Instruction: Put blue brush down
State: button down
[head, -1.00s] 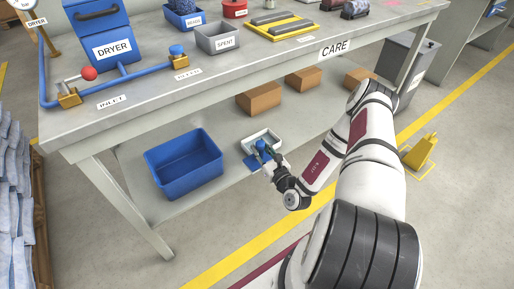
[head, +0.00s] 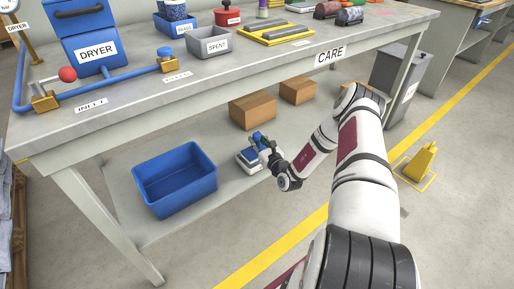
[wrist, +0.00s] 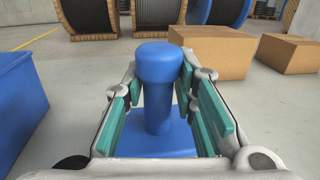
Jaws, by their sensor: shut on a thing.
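The blue brush (wrist: 158,95) stands upright between my finger pads in the wrist view, with a round-topped handle and a flat, square blue base (wrist: 155,144). My gripper (wrist: 160,105) is shut on its handle.
The lower shelf (head: 140,165) lies under the CARE bench (head: 330,55). The bench top and legs frame the shelf space. A yellow stand (head: 420,163) is on the floor at right.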

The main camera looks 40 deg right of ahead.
aim_at(257, 144)
jog(key=shift+w+d, duration=0.35)
jog(key=shift+w, duration=0.15)
jog(key=shift+f+b, duration=1.3)
jog(key=shift+f, duration=0.45)
jog(key=shift+f, duration=0.2)
jog(key=c, duration=1.3)
grip_release()
jog(key=shift+r, duration=0.1)
